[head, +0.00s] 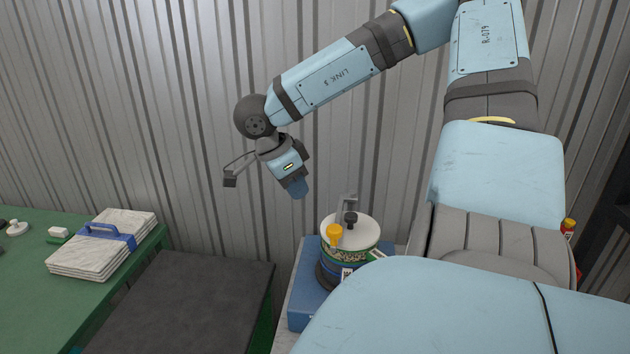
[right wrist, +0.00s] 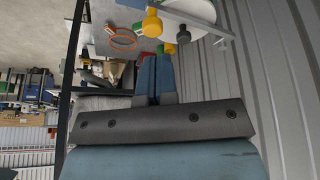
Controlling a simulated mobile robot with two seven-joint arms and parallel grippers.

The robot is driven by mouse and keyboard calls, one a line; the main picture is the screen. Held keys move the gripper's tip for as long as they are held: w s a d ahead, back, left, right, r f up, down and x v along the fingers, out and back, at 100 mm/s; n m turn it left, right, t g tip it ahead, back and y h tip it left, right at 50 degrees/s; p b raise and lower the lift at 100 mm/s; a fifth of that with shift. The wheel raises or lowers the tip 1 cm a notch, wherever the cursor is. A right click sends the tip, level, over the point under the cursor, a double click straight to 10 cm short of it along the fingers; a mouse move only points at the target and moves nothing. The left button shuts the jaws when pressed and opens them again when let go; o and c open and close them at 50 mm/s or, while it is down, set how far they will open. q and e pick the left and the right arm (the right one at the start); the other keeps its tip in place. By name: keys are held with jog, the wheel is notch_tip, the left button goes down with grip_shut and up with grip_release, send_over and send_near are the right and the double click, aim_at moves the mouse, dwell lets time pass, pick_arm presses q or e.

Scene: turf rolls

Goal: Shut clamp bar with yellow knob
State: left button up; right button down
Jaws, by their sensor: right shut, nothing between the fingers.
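A clamp device stands in the lower middle of the head view, with a round pale disc (head: 362,229) on top. The yellow knob (head: 334,234) is at the disc's front left, and a black knob (head: 350,219) is near its middle. A grey bar (head: 346,203) rises at the back; I cannot tell how far the clamp is shut. My right gripper (head: 298,189) is shut and empty, up and left of the disc, apart from it. In the right wrist view the shut fingers (right wrist: 154,78) point toward the yellow knob (right wrist: 152,24); the grey bar (right wrist: 196,22) shows there too.
The device is on a blue base (head: 306,292). A dark flat panel (head: 180,300) lies to its left. A green table (head: 40,300) at far left holds a white folded stack (head: 100,250) with a blue strap. A corrugated wall (head: 130,130) stands close behind.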

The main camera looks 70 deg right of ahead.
aim_at(334, 232)
jog(key=w+a+f+n+h+b, duration=0.1)
jog(key=a+n+h+b, duration=0.15)
jog(key=n+b, duration=0.5)
jog(key=w+a+f+n+h+b, duration=0.1)
jog(key=a+f+n+b, duration=0.3)
jog(key=b, duration=0.7)
pick_arm(q)
notch_tip(334, 232, down, 14)
jog(key=w+d+b, duration=0.1)
jog(key=d+b, duration=0.1)
jog(key=shift+w+d+t+h, duration=0.15)
jog(key=shift+w+t+h, duration=0.15)
jog(key=shift+t+h, duration=0.1)
pick_arm(e)
jog(key=s+d+f+n, duration=0.1)
jog(key=s+d+f, duration=0.4)
jog(key=d, duration=0.3)
jog(key=shift+s+f+t, duration=0.2)
jog(key=shift+s+t, duration=0.15)
jog(key=shift+t, duration=0.05)
pick_arm(q)
jog(key=shift+r, duration=0.1)
pick_arm(e)
jog(key=shift+s+r, duration=0.1)
